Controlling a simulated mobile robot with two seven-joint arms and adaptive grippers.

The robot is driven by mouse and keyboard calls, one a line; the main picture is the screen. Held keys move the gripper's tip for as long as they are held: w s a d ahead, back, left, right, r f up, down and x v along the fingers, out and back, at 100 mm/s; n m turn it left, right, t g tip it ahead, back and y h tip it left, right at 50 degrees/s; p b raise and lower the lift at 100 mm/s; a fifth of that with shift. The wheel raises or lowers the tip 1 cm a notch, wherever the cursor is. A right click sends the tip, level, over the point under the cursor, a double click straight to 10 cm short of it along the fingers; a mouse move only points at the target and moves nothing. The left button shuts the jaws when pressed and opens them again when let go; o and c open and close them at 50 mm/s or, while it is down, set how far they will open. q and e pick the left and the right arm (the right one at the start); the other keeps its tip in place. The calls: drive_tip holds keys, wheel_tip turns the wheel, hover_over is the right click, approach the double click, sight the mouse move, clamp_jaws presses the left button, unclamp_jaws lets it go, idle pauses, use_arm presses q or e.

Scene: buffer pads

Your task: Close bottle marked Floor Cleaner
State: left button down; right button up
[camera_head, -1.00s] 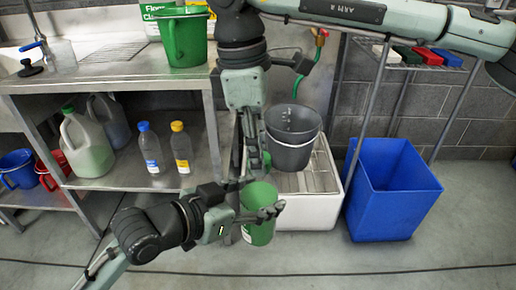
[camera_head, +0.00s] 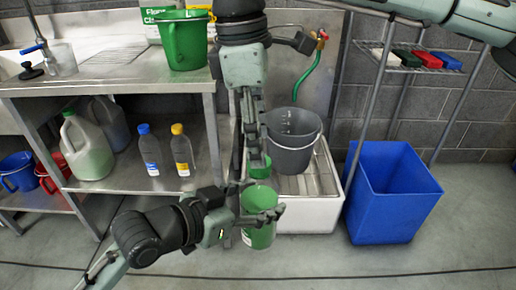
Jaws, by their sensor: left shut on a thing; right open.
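A green bottle with a white label patch (camera_head: 259,238) is held upright by my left gripper (camera_head: 262,215), which is shut on it. Its label is too small to read. My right gripper (camera_head: 254,148) points down above the bottle, with its fingers apart. A small green piece (camera_head: 258,170), probably a cap, is at its fingertips just above the bottle top. I cannot tell whether this piece touches the bottle. A white and green container with lettering starting "Floor" (camera_head: 157,12) stands on the counter, partly hidden by a green bucket (camera_head: 183,45).
A grey bucket (camera_head: 291,152) stands in a white basin (camera_head: 322,205) right of my grippers, close to the right one. A blue bin (camera_head: 395,195) is farther right. A steel shelf (camera_head: 130,182) with jugs and bottles is on the left.

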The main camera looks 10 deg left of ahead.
drive_tip(key=shift+r, duration=0.7)
drive_tip(key=shift+c, duration=0.3)
